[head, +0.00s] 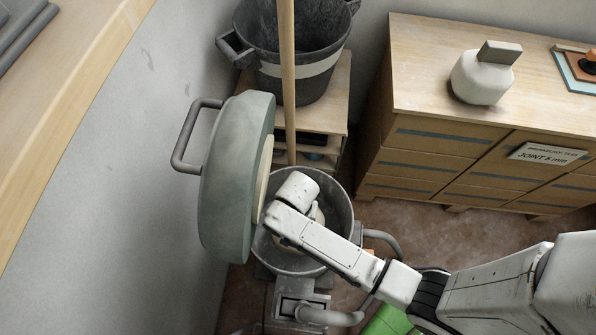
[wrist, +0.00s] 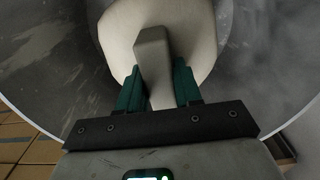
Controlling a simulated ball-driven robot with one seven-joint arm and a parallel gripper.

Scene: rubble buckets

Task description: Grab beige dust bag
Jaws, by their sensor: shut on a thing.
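The beige dust bag (wrist: 115,30) is round and pale, with a grey-beige tab (wrist: 152,50) standing up from its top. It sits inside a grey metal bucket (head: 342,205), whose inner wall also shows in the wrist view (wrist: 45,65). My gripper (wrist: 158,72) reaches down into the bucket, with its two teal fingers on either side of the tab and shut on it. In the head view my arm hides the fingers and most of the bag. I cannot tell whether the bag touches the bucket's floor.
A large grey-green round lid (head: 228,180) with a handle stands upright at the bucket's left. A wooden pole (head: 287,80) rises behind. A black bucket (head: 320,80) stands on a shelf. Another pale tabbed bag (head: 480,80) sits on the drawer cabinet (head: 425,75) at right.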

